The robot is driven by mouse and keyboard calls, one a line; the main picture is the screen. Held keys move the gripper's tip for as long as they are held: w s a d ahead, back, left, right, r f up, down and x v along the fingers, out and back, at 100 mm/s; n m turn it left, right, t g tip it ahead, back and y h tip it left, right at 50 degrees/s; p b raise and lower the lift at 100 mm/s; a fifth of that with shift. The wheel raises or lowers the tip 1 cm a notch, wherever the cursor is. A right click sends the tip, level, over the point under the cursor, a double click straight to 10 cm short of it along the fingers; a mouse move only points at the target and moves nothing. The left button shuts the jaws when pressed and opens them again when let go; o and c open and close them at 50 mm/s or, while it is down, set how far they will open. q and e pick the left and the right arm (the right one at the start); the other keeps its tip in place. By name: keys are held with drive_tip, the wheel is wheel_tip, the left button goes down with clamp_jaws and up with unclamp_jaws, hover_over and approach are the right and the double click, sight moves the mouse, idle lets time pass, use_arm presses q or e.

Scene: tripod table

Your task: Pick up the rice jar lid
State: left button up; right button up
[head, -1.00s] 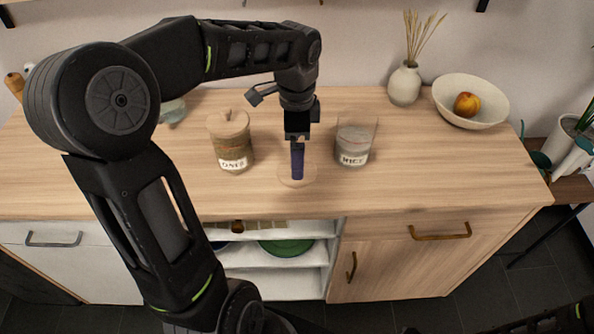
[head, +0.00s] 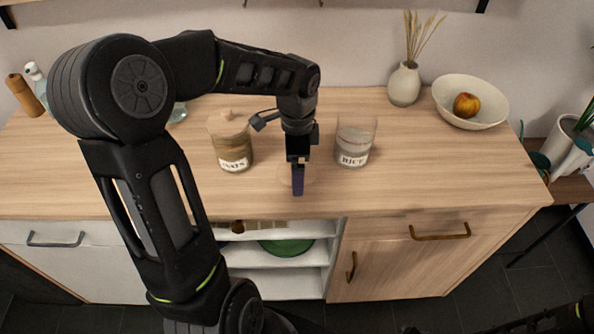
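The rice jar (head: 354,142) is a clear glass jar labelled RICE, standing uncovered on the wooden counter. A round, pale wooden lid (head: 311,177) lies flat on the counter in front of the two jars, close in colour to the wood. My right gripper is out of view.
The oats jar (head: 231,142), with its lid on, stands left of the gripper. A vase (head: 404,84) and a white bowl (head: 449,98) with a peach (head: 466,105) stand back right. The counter (head: 440,175) is clear at front right.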

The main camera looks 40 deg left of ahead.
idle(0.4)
use_arm(q)
drive_tip(key=c, duration=1.3)
drive_tip(key=shift+o, duration=0.2)
wheel_tip(320, 180, up, 10)
drive_tip(key=shift+r, duration=0.1)
idle(0.4)
